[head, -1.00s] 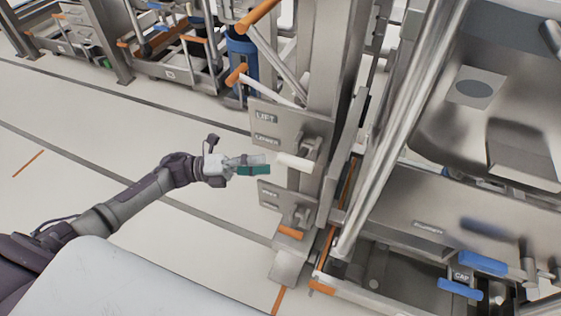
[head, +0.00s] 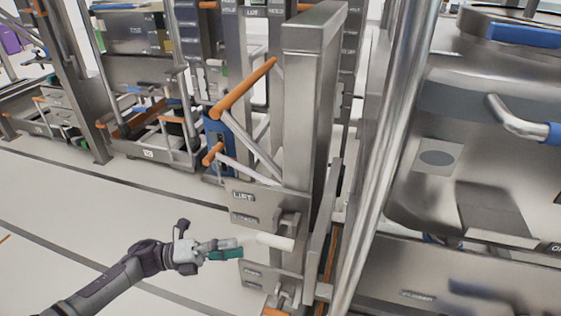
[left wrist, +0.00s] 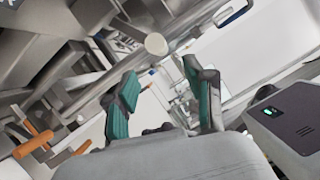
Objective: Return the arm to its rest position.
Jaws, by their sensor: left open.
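My left gripper (head: 226,249) is in the lower left-middle of the head view, at the end of my grey arm. Its teal-padded fingers point right, toward a white cylindrical handle (head: 270,241) on the metal lift post. In the left wrist view the two teal fingers (left wrist: 162,100) stand apart with nothing between them. The handle's round white end (left wrist: 156,44) shows beyond the fingertips there, apart from them. The handle sits by a plate marked LIFT (head: 244,196). My right gripper is not in view.
The metal post (head: 308,110) with orange-gripped levers (head: 243,88) rises beside the gripper. A large steel bin machine (head: 450,190) fills the right. Other carts and frames stand behind at left. The pale floor (head: 60,210) left of the arm is clear.

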